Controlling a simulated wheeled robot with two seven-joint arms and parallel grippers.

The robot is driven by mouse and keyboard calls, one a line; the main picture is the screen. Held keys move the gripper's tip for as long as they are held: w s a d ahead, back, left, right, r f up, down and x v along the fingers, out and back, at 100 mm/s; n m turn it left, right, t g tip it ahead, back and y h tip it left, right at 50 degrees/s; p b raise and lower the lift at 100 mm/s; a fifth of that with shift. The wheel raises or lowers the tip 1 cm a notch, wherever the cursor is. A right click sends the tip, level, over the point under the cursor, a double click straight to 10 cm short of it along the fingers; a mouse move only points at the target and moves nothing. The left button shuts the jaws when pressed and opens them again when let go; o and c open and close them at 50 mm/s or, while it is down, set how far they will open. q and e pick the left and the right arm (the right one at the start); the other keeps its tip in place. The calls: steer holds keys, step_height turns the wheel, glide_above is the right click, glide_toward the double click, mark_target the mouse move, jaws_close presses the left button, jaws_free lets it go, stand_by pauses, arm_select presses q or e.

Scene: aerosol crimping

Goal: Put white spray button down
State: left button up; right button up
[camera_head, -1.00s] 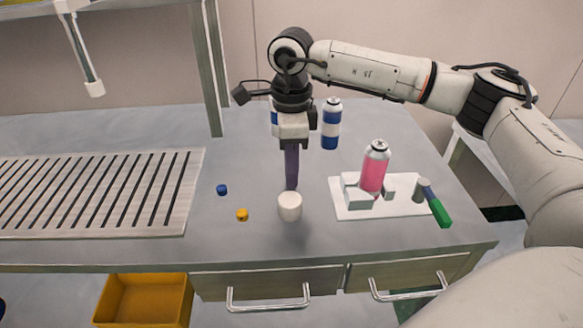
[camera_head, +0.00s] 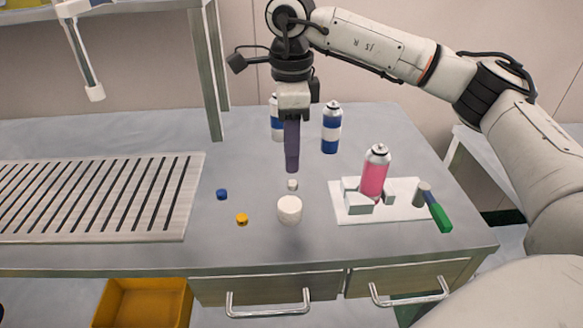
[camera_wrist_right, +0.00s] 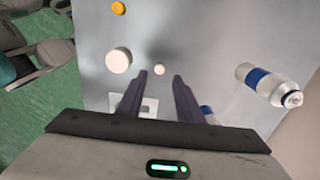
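The small white spray button (camera_head: 292,184) rests on the grey table just below my right gripper's fingertips in the head view. My right gripper (camera_head: 291,170) points down above it, apart from it. In the right wrist view, the two dark fingers (camera_wrist_right: 160,76) stand apart with nothing between them, and the white button (camera_wrist_right: 159,70) lies on the table beyond their tips. A larger white round piece (camera_head: 290,209) stands in front of the button; it also shows in the right wrist view (camera_wrist_right: 118,60). My left gripper is not in view.
A blue button (camera_head: 222,194) and a yellow button (camera_head: 242,219) lie to the left. A pink can (camera_head: 375,175) stands on a white fixture (camera_head: 405,212) at right, near a green-handled tool (camera_head: 440,217). Blue-and-white cans (camera_head: 331,130) stand behind. A slatted panel (camera_head: 100,236) lies at left.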

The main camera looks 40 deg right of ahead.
step_height(320, 180, up, 6)
